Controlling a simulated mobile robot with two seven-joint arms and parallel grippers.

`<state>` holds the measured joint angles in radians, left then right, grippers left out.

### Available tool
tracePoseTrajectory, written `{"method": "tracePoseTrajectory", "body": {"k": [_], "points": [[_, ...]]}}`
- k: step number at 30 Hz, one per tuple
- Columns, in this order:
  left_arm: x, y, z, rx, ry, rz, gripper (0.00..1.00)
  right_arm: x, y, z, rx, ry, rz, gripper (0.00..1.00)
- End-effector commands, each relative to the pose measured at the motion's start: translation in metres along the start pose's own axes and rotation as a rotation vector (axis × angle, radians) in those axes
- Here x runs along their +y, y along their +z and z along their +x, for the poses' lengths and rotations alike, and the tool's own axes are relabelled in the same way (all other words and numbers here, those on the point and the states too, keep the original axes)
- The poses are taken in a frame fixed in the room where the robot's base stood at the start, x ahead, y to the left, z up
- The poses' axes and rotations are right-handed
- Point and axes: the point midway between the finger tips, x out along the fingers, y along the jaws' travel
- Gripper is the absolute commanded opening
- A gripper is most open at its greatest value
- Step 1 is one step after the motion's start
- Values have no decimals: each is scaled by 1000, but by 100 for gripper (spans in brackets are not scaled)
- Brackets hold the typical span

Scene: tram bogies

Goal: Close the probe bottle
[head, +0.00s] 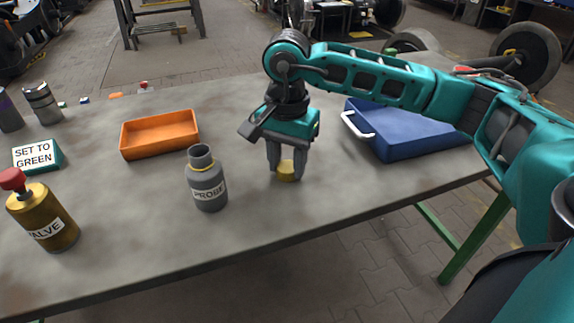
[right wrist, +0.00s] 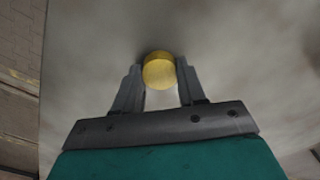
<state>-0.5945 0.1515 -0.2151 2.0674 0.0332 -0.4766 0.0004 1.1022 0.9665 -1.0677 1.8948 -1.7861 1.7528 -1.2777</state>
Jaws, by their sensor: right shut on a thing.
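The probe bottle (head: 208,184) is grey with a white PROBE label and a yellow ring at its neck. It stands upright on the table, and its mouth is open with no cap on it. My right gripper (head: 286,174) is to the right of the bottle, pointing down. It is shut on a round yellow cap (head: 287,171), which also shows between the fingertips in the right wrist view (right wrist: 159,70). The cap is at or just above the table top; I cannot tell whether it touches. My left gripper is not in view.
On the table (head: 130,220) are an orange tray (head: 160,151) behind the bottle, a blue crate (head: 410,145) at right, a brass valve cylinder (head: 45,220) with a red knob, and a SET TO GREEN sign (head: 36,156). The surface between bottle and gripper is clear.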

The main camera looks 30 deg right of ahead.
Motion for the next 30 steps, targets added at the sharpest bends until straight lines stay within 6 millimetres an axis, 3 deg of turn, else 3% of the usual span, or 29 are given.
{"method": "tracePoseTrajectory", "body": {"k": [5,11,14,24,30], "points": [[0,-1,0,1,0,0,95,0,0,-4,0,-1,0,12],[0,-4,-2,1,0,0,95,-1,0,-26,2,-4,-1,12],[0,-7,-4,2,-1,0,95,-1,0,-47,2,-5,-1,12],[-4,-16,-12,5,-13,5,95,-1,0,-148,3,-6,0,12],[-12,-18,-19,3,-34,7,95,-1,0,-185,2,-3,1,12]]}}
